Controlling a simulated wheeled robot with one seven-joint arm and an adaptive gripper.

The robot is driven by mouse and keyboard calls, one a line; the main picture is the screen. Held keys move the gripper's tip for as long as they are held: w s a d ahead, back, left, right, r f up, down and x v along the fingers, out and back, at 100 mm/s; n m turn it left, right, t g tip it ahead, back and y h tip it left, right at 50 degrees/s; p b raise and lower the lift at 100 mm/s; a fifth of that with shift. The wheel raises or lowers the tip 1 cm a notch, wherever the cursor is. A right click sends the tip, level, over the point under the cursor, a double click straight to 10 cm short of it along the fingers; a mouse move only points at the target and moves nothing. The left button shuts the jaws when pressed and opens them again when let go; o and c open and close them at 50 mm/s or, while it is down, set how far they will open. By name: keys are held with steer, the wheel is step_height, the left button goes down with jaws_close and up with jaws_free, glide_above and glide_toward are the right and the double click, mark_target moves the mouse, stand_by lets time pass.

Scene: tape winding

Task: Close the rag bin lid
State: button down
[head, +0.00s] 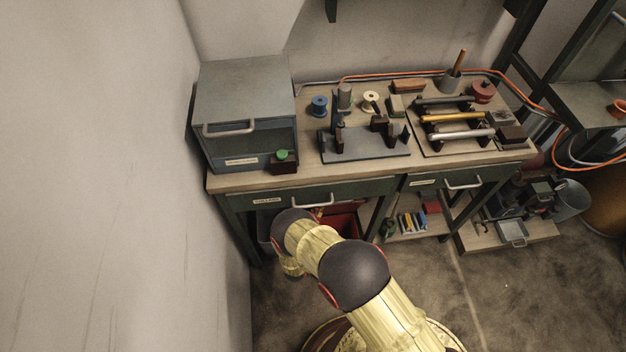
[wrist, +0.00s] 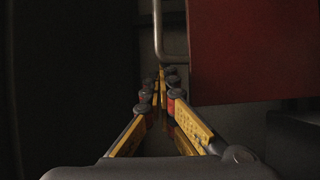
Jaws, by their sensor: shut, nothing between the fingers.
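A red box-like form, which looks to be the rag bin (head: 343,217), stands under the left part of the workbench, partly hidden by my arm. In the wrist view a flat red panel (wrist: 245,50) fills the upper right; I cannot tell whether it is the lid or a wall. A grey bent bar (wrist: 157,35), like a handle, runs down beside its left edge. My gripper (wrist: 162,74) is shut and empty, its fingertips by the lower end of this bar. I cannot tell whether they touch. In the head view my arm hides the gripper.
The workbench (head: 310,178) carries a grey cabinet (head: 245,95), spools and tools. A low shelf with small books (head: 411,222) lies to the right of the red form. A wall (head: 120,180) stands close on the left. Open floor (head: 520,300) lies at right.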

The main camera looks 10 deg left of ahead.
steer(key=s+d+f+m+t+b, duration=0.1)
steer(key=s+d+f+b, duration=0.1)
steer(key=s+f, duration=0.7)
steer(key=s+d+f+t+h+b, duration=0.1)
steer(key=s+d+f+b, duration=0.2)
steer(key=s+f, duration=0.6)
steer(key=shift+s+d+f+m+t, duration=0.2)
steer(key=shift+f+m+t, duration=0.15)
steer(key=shift+f, duration=0.85)
steer(key=shift+r, duration=0.1)
step_height(320, 180, up, 10)
steer(key=shift+s+f, duration=0.1)
steer(key=shift+f, duration=0.1)
